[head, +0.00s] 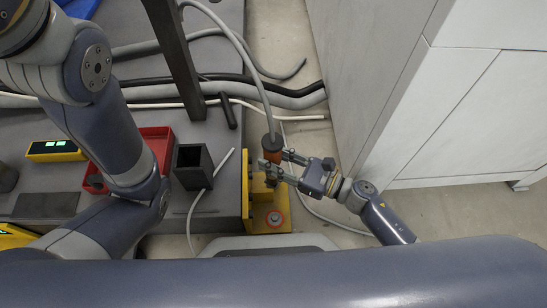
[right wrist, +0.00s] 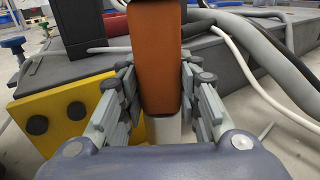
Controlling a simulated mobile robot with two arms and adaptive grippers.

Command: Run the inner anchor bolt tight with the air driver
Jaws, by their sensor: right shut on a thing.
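The air driver (head: 272,144) has an orange body with a dark top and a grey hose rising from it. My right gripper (head: 270,168) is shut on it. In the right wrist view the orange body (right wrist: 155,60) stands upright between the fingers (right wrist: 158,105), with a pale cylinder below it. A yellow bracket (head: 256,213) is at the platform's right edge. The inner anchor bolt cannot be made out, and the driver's tip is hidden. My left gripper is out of sight.
A red tray (head: 163,140) and an open black box (head: 192,166) stand on the grey platform. A dark post (head: 178,55) rises behind. Hoses and cables (head: 290,100) cross the back. A pale cabinet (head: 470,110) stands close on the right.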

